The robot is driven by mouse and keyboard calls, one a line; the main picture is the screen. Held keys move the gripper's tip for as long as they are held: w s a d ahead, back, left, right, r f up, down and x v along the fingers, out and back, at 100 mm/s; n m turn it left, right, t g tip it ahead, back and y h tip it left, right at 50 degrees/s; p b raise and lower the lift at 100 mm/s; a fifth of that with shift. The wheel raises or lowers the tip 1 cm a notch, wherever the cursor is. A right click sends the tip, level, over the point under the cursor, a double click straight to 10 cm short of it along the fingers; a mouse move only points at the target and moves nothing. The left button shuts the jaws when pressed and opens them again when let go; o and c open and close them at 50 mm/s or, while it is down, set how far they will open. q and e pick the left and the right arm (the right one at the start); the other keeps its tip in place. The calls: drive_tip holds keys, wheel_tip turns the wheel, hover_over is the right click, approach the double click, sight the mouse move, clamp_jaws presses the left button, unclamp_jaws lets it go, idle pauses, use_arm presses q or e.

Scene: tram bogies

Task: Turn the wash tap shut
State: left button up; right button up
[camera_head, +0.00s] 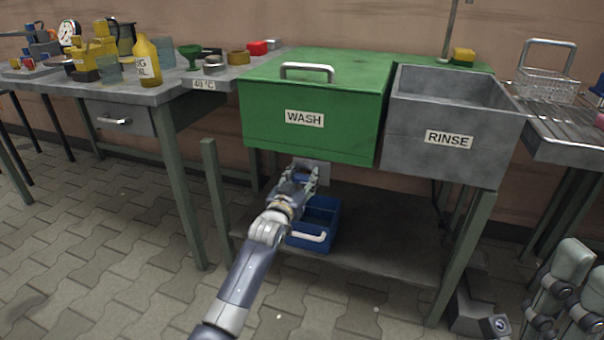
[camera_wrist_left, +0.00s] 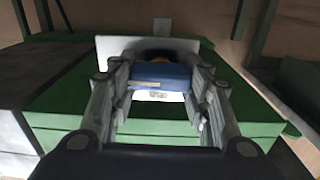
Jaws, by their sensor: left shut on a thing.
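The green wash tank (camera_head: 310,120), labelled WASH, stands on a frame with its lid closed. My left gripper (camera_head: 302,176) is under the front of the tank. In the left wrist view, the left gripper (camera_wrist_left: 163,85) has its fingers on both sides of a blue tap handle (camera_wrist_left: 160,73), shut on it. Behind the handle is a pale plate (camera_wrist_left: 110,48) below the tank. The handle's far end and the tap body are mostly hidden. My right gripper is not clearly seen; only grey arm parts show at the lower right.
A blue crate (camera_head: 322,217) with a white handle sits on the low shelf (camera_head: 385,235) beneath the tank. The grey rinse tank (camera_head: 450,130) stands to the right. A workbench (camera_head: 180,88) with bottles stands left. The paved floor in front is open.

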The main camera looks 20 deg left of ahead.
use_arm(q)
drive_tip(key=o, duration=1.1)
drive_tip(key=s, duration=1.2)
drive_tip(key=shift+a, duration=0.25)
